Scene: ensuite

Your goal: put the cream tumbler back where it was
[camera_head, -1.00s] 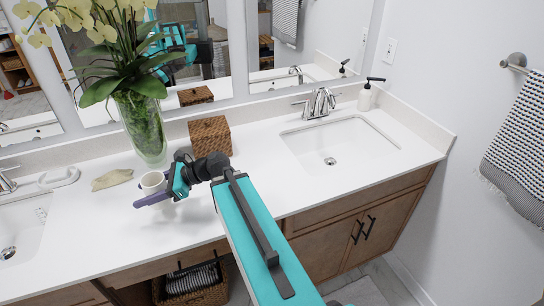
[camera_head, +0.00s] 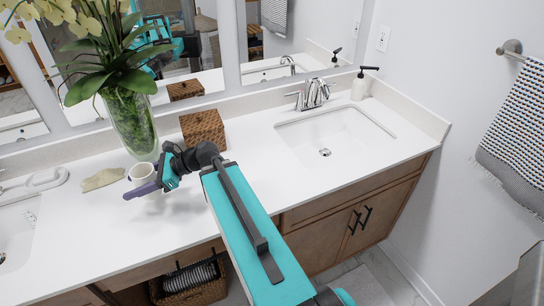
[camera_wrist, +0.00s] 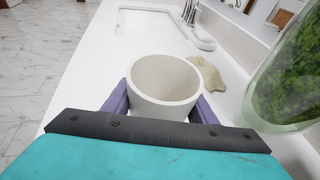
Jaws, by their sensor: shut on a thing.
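The cream tumbler (camera_head: 140,172) is in my gripper (camera_head: 150,180) over the white counter (camera_head: 230,215), left of the wicker box. In the wrist view the tumbler (camera_wrist: 163,80) is upright and empty, with a purple finger on each side of it. My gripper (camera_wrist: 160,105) is shut on it. The counter shows close below the tumbler; I cannot tell whether its base touches the counter.
A glass vase (camera_head: 132,125) with green filling and flowers stands behind the tumbler. A wicker box (camera_head: 203,130) is to the right. A beige stone-like piece (camera_head: 102,180) lies to the left. The right sink (camera_head: 335,135) and soap bottle (camera_head: 359,88) are farther right.

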